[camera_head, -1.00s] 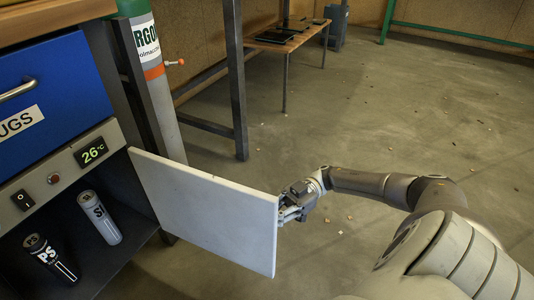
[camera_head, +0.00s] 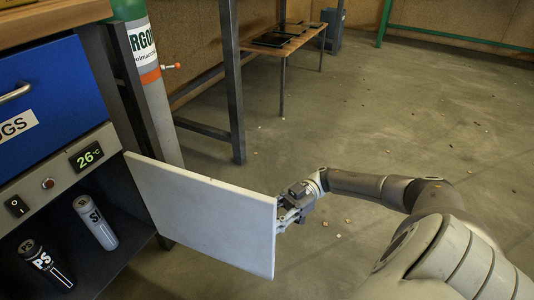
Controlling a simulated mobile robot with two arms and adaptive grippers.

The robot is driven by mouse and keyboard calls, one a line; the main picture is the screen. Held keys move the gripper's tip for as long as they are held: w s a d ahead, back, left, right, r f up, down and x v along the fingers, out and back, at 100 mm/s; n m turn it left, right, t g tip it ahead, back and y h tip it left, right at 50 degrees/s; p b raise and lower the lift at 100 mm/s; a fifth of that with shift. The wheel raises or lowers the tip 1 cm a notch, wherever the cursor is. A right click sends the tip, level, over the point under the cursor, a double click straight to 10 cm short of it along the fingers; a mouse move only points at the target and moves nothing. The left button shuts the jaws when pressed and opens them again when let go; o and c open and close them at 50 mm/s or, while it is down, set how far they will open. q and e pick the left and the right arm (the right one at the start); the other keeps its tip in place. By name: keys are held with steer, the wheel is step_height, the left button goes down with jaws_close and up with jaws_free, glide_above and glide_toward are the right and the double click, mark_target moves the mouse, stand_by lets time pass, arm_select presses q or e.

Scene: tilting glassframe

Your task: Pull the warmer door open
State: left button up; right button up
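The warmer door (camera_head: 203,213) is a white flat panel, swung well open and standing out from the right side of the warmer (camera_head: 62,167). Inside the warmer's dark compartment are a grey canister (camera_head: 96,224) and a black canister marked PS (camera_head: 46,266). My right gripper (camera_head: 283,211) is at the door's outer edge, and its fingertips are partly hidden behind the panel. I cannot tell whether it grips the door or only touches it. My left gripper is not in view.
A blue drawer (camera_head: 45,100) with a metal handle sits above the warmer. A gas cylinder (camera_head: 150,90) stands behind the door's hinge side. A metal-legged bench (camera_head: 232,90) is further back. The floor (camera_head: 390,110) to the right is open, with small scattered bits.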

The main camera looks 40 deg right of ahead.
steer(key=d, duration=0.7)
steer(key=shift+s+d, duration=0.2)
steer(key=shift+d, duration=0.05)
stand_by(0.6)
